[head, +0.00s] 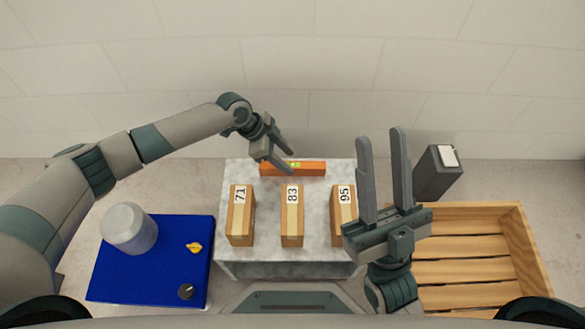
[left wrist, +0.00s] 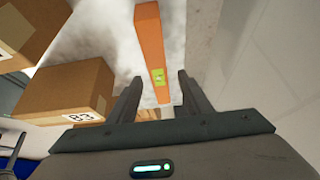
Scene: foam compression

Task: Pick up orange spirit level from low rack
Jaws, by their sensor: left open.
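The orange spirit level (head: 308,169) lies along the back edge of the low grey rack (head: 270,269), behind the boxes. In the left wrist view the level (left wrist: 149,35), with its yellow-green vial, runs lengthwise between the open fingers of my left gripper (left wrist: 158,88). In the head view my left gripper (head: 277,166) is at the left end of the level, its fingers pointing down. Whether it touches the level I cannot tell. My right gripper (head: 384,140) is open and empty, fingers pointing up, in front of the rack's right side.
Three cardboard boxes, marked 71 (head: 241,217), 83 (head: 291,220) and 95 (head: 341,205), stand on the rack in front of the level. A wooden crate (head: 460,270) and a dark grey post (head: 437,175) are right.

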